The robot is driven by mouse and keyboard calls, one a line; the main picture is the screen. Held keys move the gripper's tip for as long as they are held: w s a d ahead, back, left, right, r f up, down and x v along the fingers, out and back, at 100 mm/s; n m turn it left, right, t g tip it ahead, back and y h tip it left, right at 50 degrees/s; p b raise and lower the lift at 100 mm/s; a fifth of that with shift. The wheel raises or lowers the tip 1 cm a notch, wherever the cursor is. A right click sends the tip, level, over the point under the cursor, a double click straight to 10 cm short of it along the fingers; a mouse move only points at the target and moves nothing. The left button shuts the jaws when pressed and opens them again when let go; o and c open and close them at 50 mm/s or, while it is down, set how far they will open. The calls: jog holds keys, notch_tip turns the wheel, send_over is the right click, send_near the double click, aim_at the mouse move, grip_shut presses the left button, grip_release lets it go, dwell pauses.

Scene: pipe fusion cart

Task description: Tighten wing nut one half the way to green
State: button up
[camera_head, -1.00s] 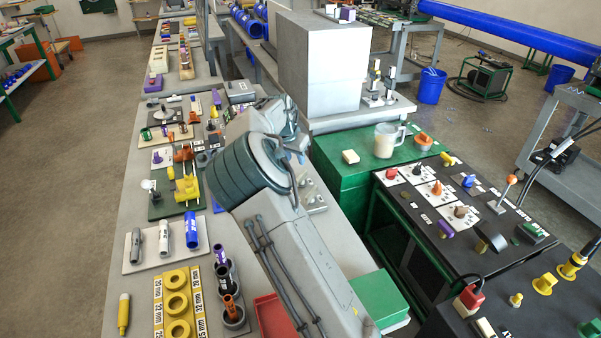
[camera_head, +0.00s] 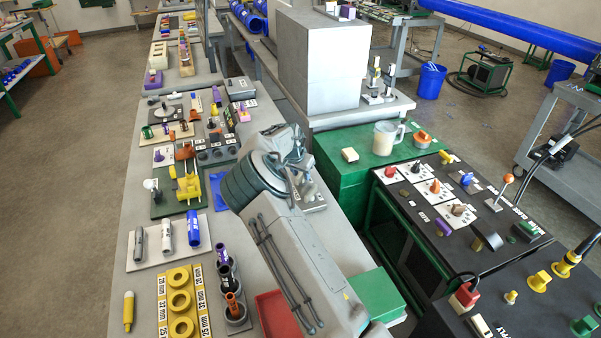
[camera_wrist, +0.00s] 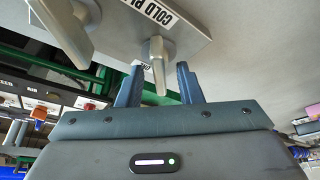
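In the wrist view my gripper (camera_wrist: 160,88) is open, its two blue fingers pointing up in the picture. A grey wing nut (camera_wrist: 157,55) stands on a pale grey plate (camera_wrist: 125,30) lettered "COLD PL…". Its narrow end reaches between my fingertips, with a gap visible on both sides. A second grey wing-shaped part (camera_wrist: 68,28) is at the upper left, cut off by the frame. Which of them is wing nut one I cannot tell. No green mark is visible on the plate. In the head view the plate (camera_head: 315,200) is partly hidden by my arm, and my fingertips cannot be made out.
Left of my arm, the bench holds a yellow ring rack (camera_head: 163,300), dark cups with tools (camera_head: 235,312) and a red tray (camera_head: 277,318). A green box (camera_head: 378,292) is close on the right. A green cabinet (camera_head: 345,185) and a black control panel (camera_head: 455,240) stand farther right.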

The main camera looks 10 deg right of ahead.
grip_shut()
jog(key=m+b, duration=0.1)
jog(key=m, duration=0.2)
jog(key=shift+w+f+g+h+b, duration=0.1)
jog(key=shift+g+h+b, duration=0.25)
jog(key=shift+g+h, duration=0.05)
jog(key=shift+a+m+g+b, duration=0.1)
jog(key=shift+m+g+b, duration=0.3)
jog(key=shift+m, duration=0.7)
jog(key=shift+o, duration=0.3)
grip_release()
